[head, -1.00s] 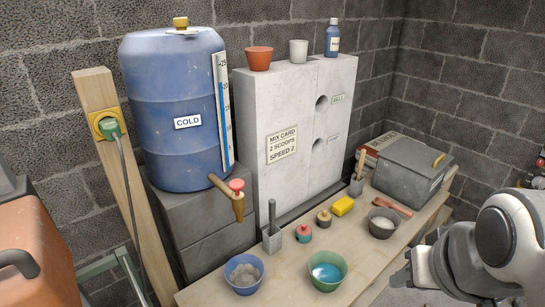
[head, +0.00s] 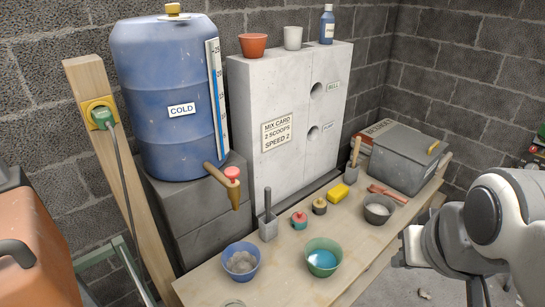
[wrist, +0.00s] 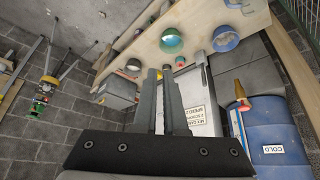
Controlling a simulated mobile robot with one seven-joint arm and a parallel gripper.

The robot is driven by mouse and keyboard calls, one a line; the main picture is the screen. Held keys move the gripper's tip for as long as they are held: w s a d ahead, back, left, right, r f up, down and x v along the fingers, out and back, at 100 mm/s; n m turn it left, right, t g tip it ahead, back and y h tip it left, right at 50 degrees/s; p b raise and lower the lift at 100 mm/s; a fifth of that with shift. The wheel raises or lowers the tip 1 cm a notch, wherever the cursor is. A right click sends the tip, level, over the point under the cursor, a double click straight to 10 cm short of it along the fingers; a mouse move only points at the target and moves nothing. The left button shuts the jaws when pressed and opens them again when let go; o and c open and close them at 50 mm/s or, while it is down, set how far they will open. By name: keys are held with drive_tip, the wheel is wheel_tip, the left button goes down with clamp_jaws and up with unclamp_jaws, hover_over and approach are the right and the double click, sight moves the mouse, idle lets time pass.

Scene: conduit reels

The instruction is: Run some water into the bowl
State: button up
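A blue barrel marked COLD (head: 165,110) stands on grey blocks, with a wooden tap (head: 228,182) and red knob. No stream shows below the tap. On the bench, a blue bowl (head: 256,274) holds grey matter, a green bowl (head: 335,270) holds blue liquid, and a dark grey bowl (head: 366,211) holds pale matter. The blue bowl stands nearest the tap. My gripper (head: 403,255) is right of the green bowl, apart from all bowls. In the wrist view my gripper (wrist: 160,75) is empty, its two fingers separated by a narrow gap.
A grey block with a mix card (head: 279,134) stands behind. An orange case (head: 35,245) is at left.

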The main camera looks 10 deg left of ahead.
drive_tip(key=w+t, duration=0.1)
drive_tip(key=w, duration=0.3)
drive_tip(key=w+n+t, duration=0.1)
drive_tip(key=w, duration=0.3)
drive_tip(key=w+a+r+n+t, duration=0.1)
drive_tip(key=w, duration=0.3)
drive_tip(key=shift+w+a+h, duration=0.1)
drive_tip(key=shift+w+h, duration=0.05)
drive_tip(key=shift+h, duration=0.25)
clamp_jaws()
drive_tip(key=w+a+f+n+t+y, duration=0.25)
drive_tip(key=w+a+n+y, duration=0.3)
drive_tip(key=w+a, duration=0.65)
drive_tip(key=s+a+n+g+y, duration=0.1)
drive_tip(key=a+n+y, duration=0.1)
drive_tip(key=a+y, duration=0.5)
drive_tip(key=shift+s+a, duration=0.3)
drive_tip(key=shift+a, duration=2.3)
drive_tip(key=shift+f+n+g, duration=0.15)
drive_tip(key=shift+n+g, duration=0.1)
hover_over(236, 168)
drive_tip(key=s+d, duration=0.1)
drive_tip(key=s, duration=0.2)
wheel_tip(236, 168, down, 2)
drive_tip(key=shift+w+f+b, duration=0.2)
drive_tip(key=shift+f+b, duration=0.35)
drive_tip(key=shift+f, duration=1.65)
